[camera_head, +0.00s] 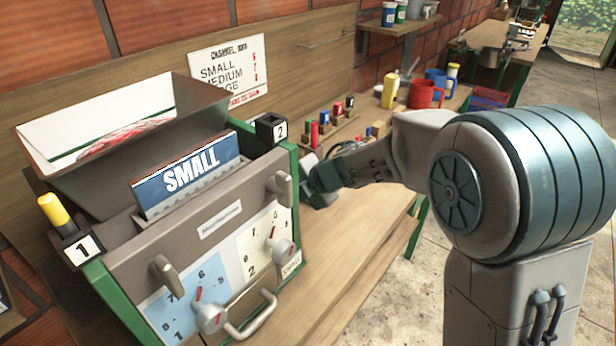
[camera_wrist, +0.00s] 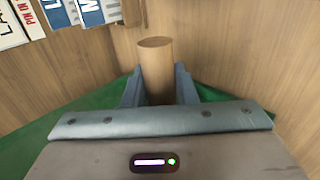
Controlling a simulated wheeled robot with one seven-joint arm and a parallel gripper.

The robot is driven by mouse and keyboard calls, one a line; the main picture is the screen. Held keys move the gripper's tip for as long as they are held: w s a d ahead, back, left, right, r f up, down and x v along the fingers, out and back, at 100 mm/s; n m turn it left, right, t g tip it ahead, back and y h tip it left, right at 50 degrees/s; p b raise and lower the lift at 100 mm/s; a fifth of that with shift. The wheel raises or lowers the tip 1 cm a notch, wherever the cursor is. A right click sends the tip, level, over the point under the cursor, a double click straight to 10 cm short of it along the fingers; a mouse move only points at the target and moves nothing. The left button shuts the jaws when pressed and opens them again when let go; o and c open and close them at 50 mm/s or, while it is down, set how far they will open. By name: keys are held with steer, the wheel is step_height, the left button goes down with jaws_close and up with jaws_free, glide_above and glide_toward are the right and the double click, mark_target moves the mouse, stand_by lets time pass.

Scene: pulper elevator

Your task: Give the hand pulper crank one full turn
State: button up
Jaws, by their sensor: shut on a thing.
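The hand pulper (camera_head: 215,255) stands at the left in the head view. It has a grey body, a green frame, a hopper (camera_head: 120,150) on top and a blue SMALL plate (camera_head: 186,178). My gripper (camera_head: 318,182) is at the pulper's right side. In the wrist view, a round wooden crank handle (camera_wrist: 156,62) stands up between the two fingers of my gripper (camera_wrist: 157,92), which are shut on it. The crank arm is hidden in both views, behind my gripper and the pulper's side.
The wooden bench (camera_head: 365,240) is bare in front of my arm. Several small coloured items stand behind my gripper, with a red mug (camera_head: 424,94) and a yellow container (camera_head: 390,90) farther back. Two dials and a bar handle (camera_head: 252,318) stick out of the pulper's front.

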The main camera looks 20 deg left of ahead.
steer(key=shift+w+a+f, duration=0.15)
steer(key=shift+a+f, duration=0.15)
steer(key=shift+a, duration=0.1)
steer(key=shift+w+a+f+p, duration=0.2)
steer(key=shift+a+f, duration=0.1)
steer(key=shift+a, duration=0.2)
steer(key=shift+w+a+f+p, duration=0.1)
steer(key=shift+w+a+f, duration=0.15)
steer(key=shift+a, duration=0.3)
steer(key=shift+w+a+f+p, duration=0.2)
steer(key=shift+a+f, duration=0.1)
steer(key=shift+a, duration=0.3)
steer(key=a, duration=0.1)
steer(key=w+a+p, duration=0.1)
steer(key=a+p, duration=0.1)
steer(key=shift+w+a+f, duration=0.1)
steer(key=shift+w+a, duration=0.05)
steer(key=shift+w, duration=0.1)
